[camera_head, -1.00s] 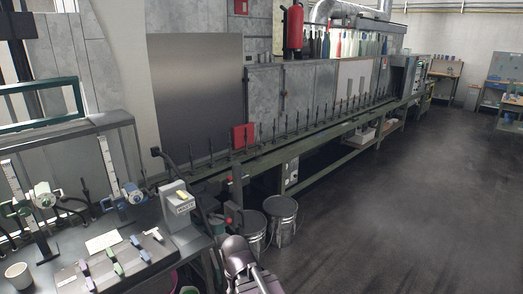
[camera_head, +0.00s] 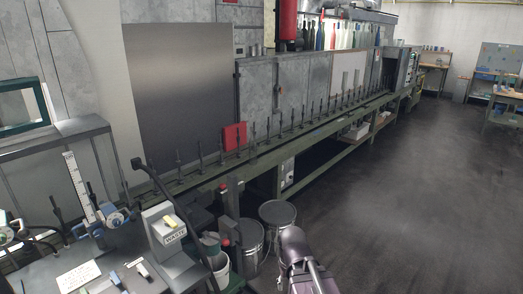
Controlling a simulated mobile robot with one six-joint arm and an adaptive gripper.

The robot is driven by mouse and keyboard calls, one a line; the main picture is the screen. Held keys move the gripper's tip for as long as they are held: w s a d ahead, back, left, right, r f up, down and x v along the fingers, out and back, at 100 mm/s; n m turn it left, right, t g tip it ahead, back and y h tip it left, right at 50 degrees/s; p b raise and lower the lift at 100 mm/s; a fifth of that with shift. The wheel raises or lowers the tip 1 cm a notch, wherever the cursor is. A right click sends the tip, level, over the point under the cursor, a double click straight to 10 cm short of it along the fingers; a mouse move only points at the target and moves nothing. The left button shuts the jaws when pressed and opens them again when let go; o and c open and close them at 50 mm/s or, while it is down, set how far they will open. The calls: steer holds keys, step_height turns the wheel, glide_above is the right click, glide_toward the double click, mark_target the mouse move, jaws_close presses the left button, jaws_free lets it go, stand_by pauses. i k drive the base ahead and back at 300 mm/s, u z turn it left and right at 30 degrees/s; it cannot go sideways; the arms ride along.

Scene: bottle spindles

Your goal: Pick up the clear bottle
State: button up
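A row of bottles (camera_head: 350,36) stands far off, on top of the long grey cabinet behind the spindle line. Some at its left end look dark or greenish, and several further right look pale or clear. They are too small to tell which one is the clear bottle. A purple-grey link of my arm rises at the bottom centre of the picture, far from the bottles. My gripper does not show.
A long green bench (camera_head: 260,157) with upright dark spindles (camera_head: 252,132) runs along the cabinet (camera_head: 270,95). Metal drums (camera_head: 277,214) stand on the floor near my arm. A cluttered worktable (camera_head: 60,268) is at lower left. The dark floor (camera_head: 400,200) at right is clear.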

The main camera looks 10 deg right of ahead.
mark_target(253, 144)
steer(key=z, duration=0.55)
steer(key=i, duration=0.7)
steer(key=z, duration=0.45)
steer(key=i, duration=1.7)
steer(key=u, duration=0.5)
steer(key=i, duration=0.65)
steer(key=u, duration=1)
steer(key=i, duration=0.5)
steer(key=u, duration=0.2)
